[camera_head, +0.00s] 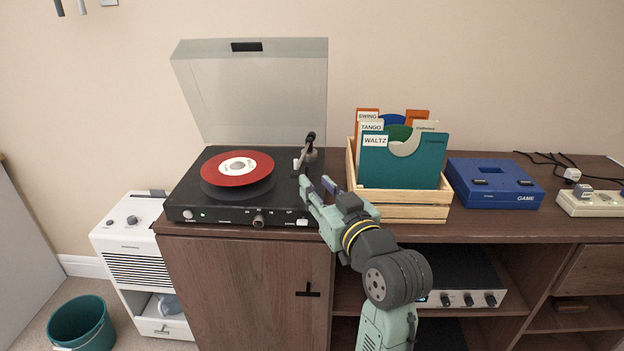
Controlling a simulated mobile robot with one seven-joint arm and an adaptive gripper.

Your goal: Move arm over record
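The turntable (215,213) is black and stands on the wooden cabinet with its clear lid (250,95) raised. A red record (215,172) with a white label lies on its platter (238,193). The dark tonearm (308,146) is at the turntable's right side, off the record. My gripper (316,184) is over the turntable's front right part, close to the tonearm's near end. Its two fingers are apart with a gap between them. I cannot tell whether a finger touches the tonearm.
A wooden crate (410,213) of record sleeves stands just right of my gripper. A blue game console (495,196) and a pale device (590,208) with cables are farther right. A white appliance (125,238) and a teal bin (82,325) are at lower left.

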